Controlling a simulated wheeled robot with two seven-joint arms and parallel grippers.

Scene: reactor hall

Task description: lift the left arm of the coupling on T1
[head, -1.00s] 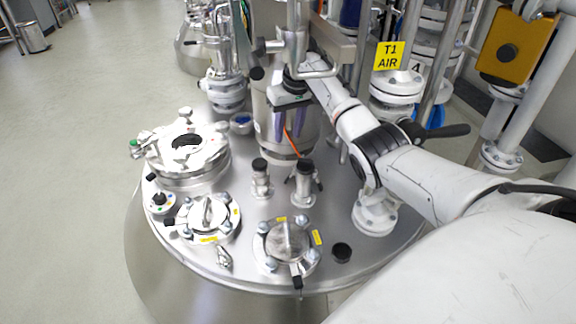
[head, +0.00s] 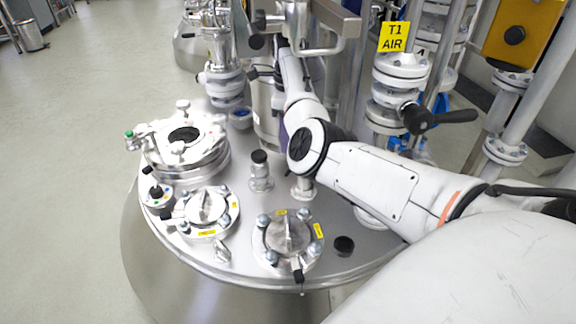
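A yellow sign reading T1 AIR (head: 394,37) hangs on the pipework above a stack of white flanges (head: 402,66). A valve with a black lever (head: 440,118) sits below the sign, its lever pointing right. Left of the sign is a metal fitting with a bent bar handle (head: 322,50) and a dark knob (head: 259,20). I cannot tell for sure which part is the coupling or its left arm. My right arm reaches in from the right, over the vessel lid. Its wrist goes up behind the joint, and its gripper is hidden there. My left gripper is not in view.
The round steel lid (head: 335,262) carries a manway (head: 185,140), two bolted sight ports (head: 207,207) (head: 287,237), a short capped nozzle (head: 260,170) and a black cap (head: 344,245). Pipes stand close together at the back.

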